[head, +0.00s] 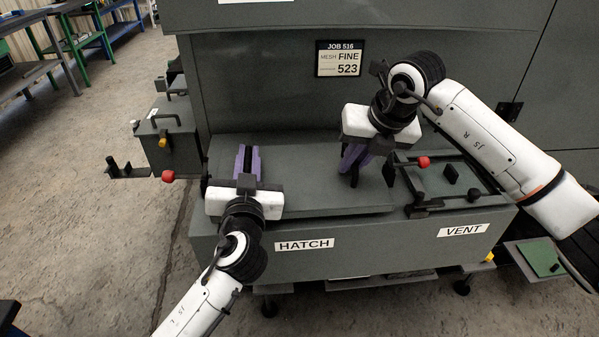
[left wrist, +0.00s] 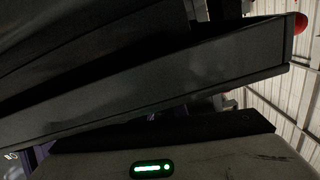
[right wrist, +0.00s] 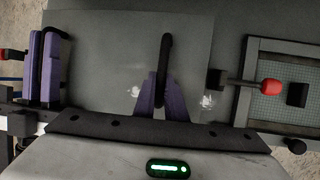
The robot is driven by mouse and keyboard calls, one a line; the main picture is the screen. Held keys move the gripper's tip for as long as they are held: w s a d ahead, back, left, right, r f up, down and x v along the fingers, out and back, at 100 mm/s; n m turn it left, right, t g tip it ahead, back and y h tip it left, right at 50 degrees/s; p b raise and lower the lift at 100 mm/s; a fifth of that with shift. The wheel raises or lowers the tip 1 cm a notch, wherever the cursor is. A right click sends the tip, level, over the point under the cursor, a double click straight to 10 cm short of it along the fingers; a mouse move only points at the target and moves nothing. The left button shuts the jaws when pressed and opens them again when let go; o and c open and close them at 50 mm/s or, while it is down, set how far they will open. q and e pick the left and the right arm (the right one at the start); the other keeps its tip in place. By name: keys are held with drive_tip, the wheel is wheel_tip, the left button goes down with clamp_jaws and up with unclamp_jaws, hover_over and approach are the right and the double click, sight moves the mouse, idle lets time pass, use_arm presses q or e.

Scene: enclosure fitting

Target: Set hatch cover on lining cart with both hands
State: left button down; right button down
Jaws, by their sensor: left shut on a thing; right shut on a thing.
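The hatch cover (head: 310,165) is a flat grey plate with two black handles, over the HATCH side of the machine's front ledge. I cannot tell whether it rests there or is slightly raised. My left gripper (head: 248,165) is shut on its left handle, with purple fingers either side. My right gripper (head: 354,165) is shut on its right handle; in the right wrist view this handle (right wrist: 165,65) stands between the purple fingers. The cover also fills much of the right wrist view (right wrist: 105,70). The left wrist view is dark and its large grey surfaces are unclear. I cannot identify the lining cart with certainty.
The vent frame (head: 440,180) with a red-knobbed latch (head: 423,162) is right of the cover. A grey box (head: 168,135) with handle and red knob stands left of the machine. A green pad (head: 541,258) is at lower right.

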use_arm(q)
drive_tip(key=shift+f, duration=0.1)
use_arm(e)
drive_tip(key=shift+d+r, duration=0.1)
idle(0.6)
use_arm(q)
drive_tip(key=shift+r, duration=0.3)
use_arm(e)
drive_tip(key=shift+w+r, duration=0.15)
drive_tip(key=shift+r, duration=0.1)
